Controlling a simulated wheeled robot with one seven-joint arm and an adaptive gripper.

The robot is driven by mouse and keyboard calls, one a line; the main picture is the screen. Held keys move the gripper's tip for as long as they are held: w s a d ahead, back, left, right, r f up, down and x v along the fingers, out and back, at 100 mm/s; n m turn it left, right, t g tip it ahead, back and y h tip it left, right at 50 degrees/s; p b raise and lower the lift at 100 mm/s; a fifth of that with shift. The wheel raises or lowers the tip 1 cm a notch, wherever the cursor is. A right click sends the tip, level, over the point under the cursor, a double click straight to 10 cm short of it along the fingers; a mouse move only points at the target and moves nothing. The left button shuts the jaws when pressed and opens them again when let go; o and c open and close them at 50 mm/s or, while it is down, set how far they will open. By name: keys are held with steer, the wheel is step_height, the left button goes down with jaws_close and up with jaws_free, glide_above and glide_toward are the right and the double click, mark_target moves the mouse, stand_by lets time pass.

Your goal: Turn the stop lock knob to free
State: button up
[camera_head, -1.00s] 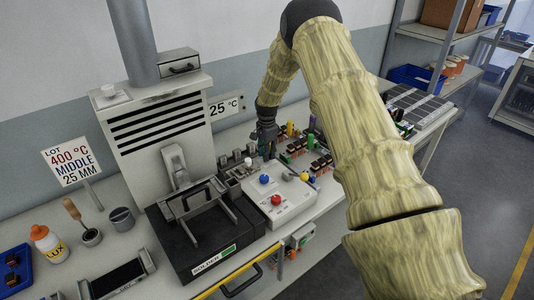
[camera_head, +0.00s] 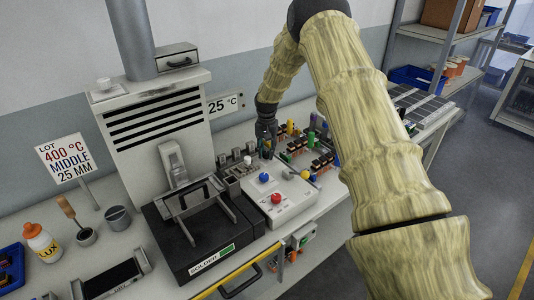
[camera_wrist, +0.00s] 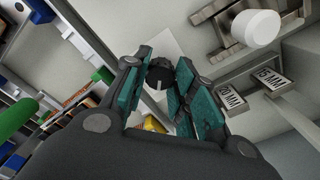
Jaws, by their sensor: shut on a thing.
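The stop lock knob, a small black knob with a pale pointer line (camera_wrist: 158,78), shows in the wrist view on a light plate. My gripper (camera_wrist: 160,90) has its teal pads on both sides of this knob and is shut on it. In the head view my gripper (camera_head: 267,143) points down at the far end of the grey control box (camera_head: 291,201). The knob is hidden there behind the fingers. Any markings around the knob are too small to read.
The box carries a blue button (camera_head: 264,177) and a red button (camera_head: 276,198). A white round knob (camera_wrist: 255,27) and plates marked 20 MM (camera_wrist: 231,96) and 15 MM (camera_wrist: 272,77) are close beside my gripper. Connector parts stand to its right; the black solder unit (camera_head: 190,255) is at left.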

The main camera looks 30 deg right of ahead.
mark_target(267, 153)
steer(key=n, duration=0.4)
steer(key=shift+s+a+f+n+b, duration=0.15)
steer(key=shift+s+f+n+b, duration=0.15)
steer(key=shift+f+b, duration=0.1)
steer(key=shift+n, duration=1.8)
steer(key=o, duration=1.1)
steer(key=shift+w+r, duration=0.1)
steer(key=shift+r, duration=0.05)
steer(key=shift+c, duration=0.2)
steer(key=shift+r, duration=0.1)
steer(key=shift+w, duration=0.1)
steer(key=shift+r, duration=0.6)
step_height(267, 153, up, 11)
steer(key=shift+d+f, duration=0.15)
steer(key=shift+d, duration=0.05)
